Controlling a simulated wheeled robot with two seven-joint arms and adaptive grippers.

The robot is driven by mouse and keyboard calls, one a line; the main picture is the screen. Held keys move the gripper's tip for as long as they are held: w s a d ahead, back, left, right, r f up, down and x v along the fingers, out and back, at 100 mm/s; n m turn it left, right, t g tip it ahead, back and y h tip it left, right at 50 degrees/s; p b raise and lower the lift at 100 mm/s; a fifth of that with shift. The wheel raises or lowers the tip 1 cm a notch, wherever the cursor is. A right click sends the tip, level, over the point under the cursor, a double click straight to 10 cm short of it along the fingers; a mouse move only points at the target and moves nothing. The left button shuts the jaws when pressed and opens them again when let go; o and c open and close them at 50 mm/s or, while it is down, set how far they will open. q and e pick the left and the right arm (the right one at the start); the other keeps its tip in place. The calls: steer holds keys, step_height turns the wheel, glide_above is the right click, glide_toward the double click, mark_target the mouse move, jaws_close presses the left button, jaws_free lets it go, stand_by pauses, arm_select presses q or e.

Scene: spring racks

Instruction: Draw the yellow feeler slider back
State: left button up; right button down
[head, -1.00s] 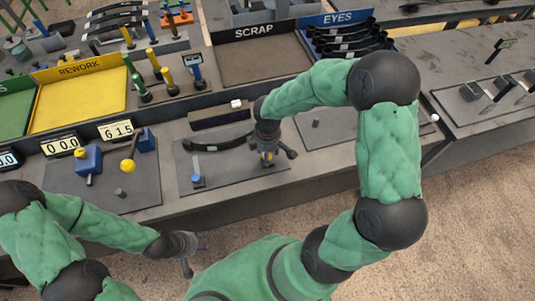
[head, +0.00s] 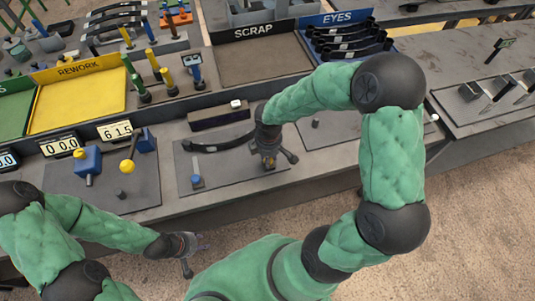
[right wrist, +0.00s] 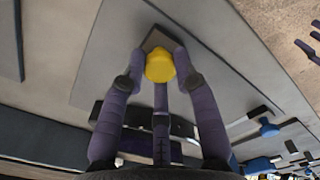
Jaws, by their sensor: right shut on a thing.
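The yellow feeler slider shows as a yellow knob (right wrist: 160,66) in the right wrist view, between the fingers of my right gripper (right wrist: 158,62). The gripper is shut on it. In the head view my right gripper (head: 270,160) is over the right part of a grey plate (head: 225,176); it mostly hides the slider. A dark curved spring (head: 222,143) lies across the back of this plate, and a small blue-topped peg (head: 197,181) stands at its front left. My left gripper (head: 190,253) is open and empty in front of the bench edge.
A fixture to the left carries yellow knobs (head: 127,166), blue blocks (head: 88,160) and number displays (head: 116,130). Behind are the yellow REWORK tray (head: 80,98), the SCRAP tray (head: 258,60) and the EYES rack (head: 338,18) with dark springs.

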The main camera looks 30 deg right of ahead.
steer(key=c, duration=0.9)
jaws_free()
steer(key=shift+s, duration=0.2)
steer(key=shift+c, duration=0.2)
step_height(320, 180, up, 12)
